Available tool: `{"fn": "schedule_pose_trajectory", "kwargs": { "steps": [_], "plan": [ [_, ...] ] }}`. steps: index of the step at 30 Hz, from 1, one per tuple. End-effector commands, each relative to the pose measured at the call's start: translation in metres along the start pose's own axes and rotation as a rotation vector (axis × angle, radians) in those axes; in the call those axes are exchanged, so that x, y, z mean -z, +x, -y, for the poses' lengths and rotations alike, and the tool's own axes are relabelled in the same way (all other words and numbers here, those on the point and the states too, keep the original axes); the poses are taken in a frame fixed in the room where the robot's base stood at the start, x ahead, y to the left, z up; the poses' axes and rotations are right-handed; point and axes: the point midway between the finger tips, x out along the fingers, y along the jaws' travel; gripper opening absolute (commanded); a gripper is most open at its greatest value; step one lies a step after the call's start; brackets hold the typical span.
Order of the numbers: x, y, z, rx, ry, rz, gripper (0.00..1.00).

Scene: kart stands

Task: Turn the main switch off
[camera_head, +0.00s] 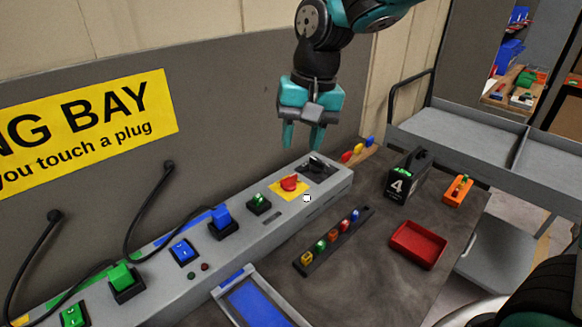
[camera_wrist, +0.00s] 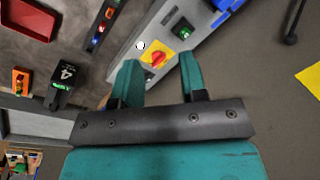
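The main switch is a red rotary knob (camera_head: 289,183) on a yellow plate (camera_head: 275,188), set on top of the grey panel (camera_head: 338,180) near its right end. I cannot read any on or off mark on it. My gripper (camera_head: 302,139) is open and empty, pointing down above the panel, apart from the knob. In the wrist view the knob (camera_wrist: 157,58) shows between the two teal fingertips (camera_wrist: 160,63), which are spread wider than it.
A green-lit switch (camera_head: 259,203) and a dark fitting (camera_head: 316,165) flank the knob. Blue plug (camera_head: 221,217) and green plug (camera_head: 122,277) have black cables. A dark strip of coloured pieces (camera_head: 333,240), red tray (camera_head: 418,245) and black box (camera_head: 405,177) are on the table.

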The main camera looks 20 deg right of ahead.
Motion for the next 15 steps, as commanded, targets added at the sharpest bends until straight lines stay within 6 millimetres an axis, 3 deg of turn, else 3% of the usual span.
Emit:
{"fn": "schedule_pose_trajectory", "kwargs": {
  "steps": [1,3,6,10,15],
  "plan": [
    [0.035,-0.002,0.003,-0.031,0.133,-0.002,0.39],
    [0.075,0.004,0.003,-0.068,0.324,-0.015,0.39],
    [0.121,0.016,-0.001,-0.110,0.562,-0.036,0.39],
    [0.159,0.032,-0.007,-0.141,0.783,-0.061,0.39],
    [0.176,0.043,-0.011,-0.157,0.904,-0.076,0.39]
  ]
}}
